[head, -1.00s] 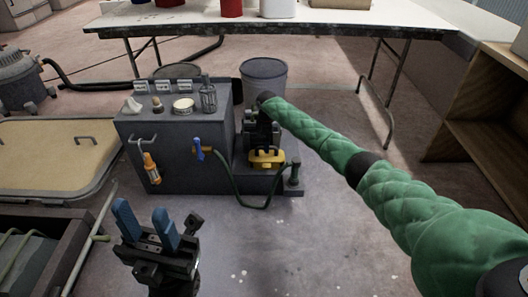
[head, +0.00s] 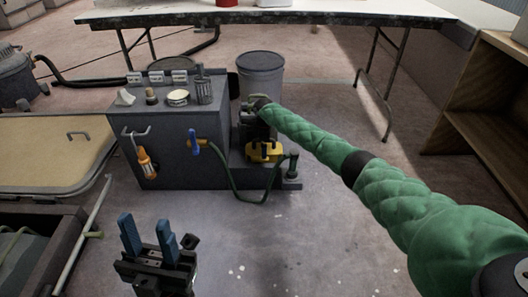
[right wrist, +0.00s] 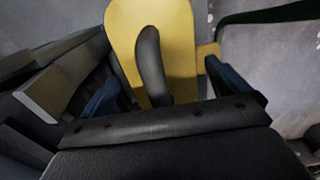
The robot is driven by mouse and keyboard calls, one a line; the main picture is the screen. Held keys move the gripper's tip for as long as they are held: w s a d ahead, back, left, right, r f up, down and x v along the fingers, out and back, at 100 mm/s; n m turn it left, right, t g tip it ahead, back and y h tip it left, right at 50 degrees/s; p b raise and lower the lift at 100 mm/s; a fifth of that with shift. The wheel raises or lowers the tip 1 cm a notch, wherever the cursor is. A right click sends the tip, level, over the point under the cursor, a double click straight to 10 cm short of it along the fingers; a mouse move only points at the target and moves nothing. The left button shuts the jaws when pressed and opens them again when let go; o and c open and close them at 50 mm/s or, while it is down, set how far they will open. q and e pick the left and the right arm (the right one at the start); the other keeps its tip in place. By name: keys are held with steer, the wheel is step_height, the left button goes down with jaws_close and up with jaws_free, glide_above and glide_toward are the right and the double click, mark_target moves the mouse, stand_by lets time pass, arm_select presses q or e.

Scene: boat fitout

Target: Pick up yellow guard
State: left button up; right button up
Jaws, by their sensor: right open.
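The yellow guard (head: 264,152) is low at the right end of the dark grey bench unit. In the right wrist view the yellow guard (right wrist: 180,35) fills the top middle, with a curved black handle (right wrist: 152,65) in front of it. My right gripper (head: 252,128) is just above and behind the guard, mostly hidden by its dark body. In the right wrist view its blue-tipped fingers (right wrist: 165,88) are apart, either side of the handle; I cannot tell whether they touch it. My left gripper (head: 148,238) is open and empty at the lower left.
The bench unit (head: 170,150) carries small items on top, an orange-handled tool (head: 147,163) and a blue lever (head: 194,142). A green hose (head: 230,185) loops below the guard. A grey bin (head: 262,75) stands behind, under a white table (head: 350,12).

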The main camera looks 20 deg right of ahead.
steer(key=shift+r, duration=0.1)
steer(key=c, duration=1.1)
